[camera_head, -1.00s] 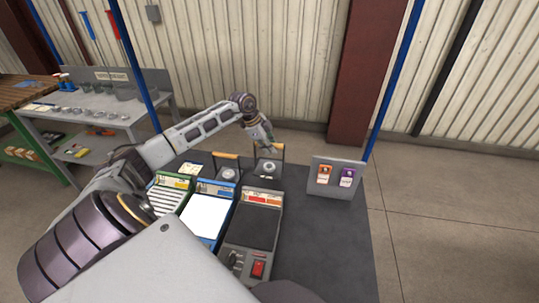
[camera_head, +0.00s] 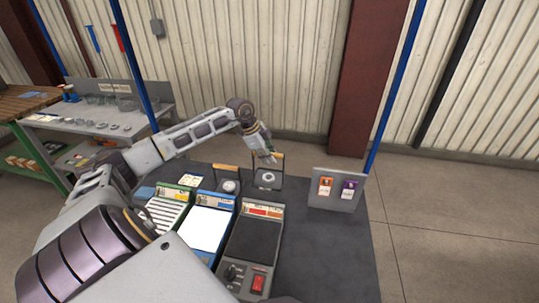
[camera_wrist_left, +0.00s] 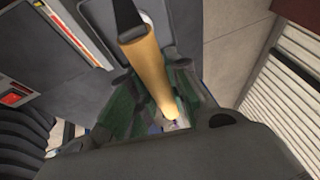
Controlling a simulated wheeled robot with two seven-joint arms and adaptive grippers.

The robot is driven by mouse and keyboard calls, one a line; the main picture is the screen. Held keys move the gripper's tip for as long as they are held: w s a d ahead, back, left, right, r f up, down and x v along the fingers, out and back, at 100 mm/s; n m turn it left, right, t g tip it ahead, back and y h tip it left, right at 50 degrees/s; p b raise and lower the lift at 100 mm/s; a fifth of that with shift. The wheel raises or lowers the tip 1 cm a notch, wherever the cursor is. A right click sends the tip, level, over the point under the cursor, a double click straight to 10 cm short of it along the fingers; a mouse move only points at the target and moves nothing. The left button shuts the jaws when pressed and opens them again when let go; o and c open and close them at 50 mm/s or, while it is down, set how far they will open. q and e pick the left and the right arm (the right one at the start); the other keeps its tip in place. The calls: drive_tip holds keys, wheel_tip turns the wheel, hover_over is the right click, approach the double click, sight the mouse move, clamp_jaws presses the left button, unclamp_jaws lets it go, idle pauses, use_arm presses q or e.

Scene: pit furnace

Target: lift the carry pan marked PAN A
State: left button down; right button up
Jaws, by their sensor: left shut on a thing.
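Two small dark carry pans with arched handles and tan grips stand at the back of the dark table. One pan (camera_head: 229,186) is on the left and the other (camera_head: 267,180) on the right, each with a pale round piece in it. The PAN A marking is too small to read. My left gripper (camera_head: 269,157) reaches down to the right pan and is shut on its handle. In the left wrist view the tan handle grip (camera_wrist_left: 145,70) runs between the fingers (camera_wrist_left: 160,92). I cannot tell whether the pan is off the table. My right gripper is not in view.
Green, blue and grey panelled units (camera_head: 205,230) stand in front of the pans. A grey card stand (camera_head: 337,190) is to the right. The table's right front (camera_head: 325,255) is clear. A grey bench (camera_head: 85,120) with small metal parts stands at the far left.

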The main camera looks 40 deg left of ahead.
use_arm(q)
drive_tip(key=s+d, duration=0.7)
drive_tip(key=s, duration=0.6)
drive_tip(key=shift+d+p, duration=0.15)
drive_tip(key=shift+p, duration=0.15)
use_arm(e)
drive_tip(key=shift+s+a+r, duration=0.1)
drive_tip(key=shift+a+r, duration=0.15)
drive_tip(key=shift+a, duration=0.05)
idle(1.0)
use_arm(q)
drive_tip(key=shift+r, duration=0.15)
idle(0.5)
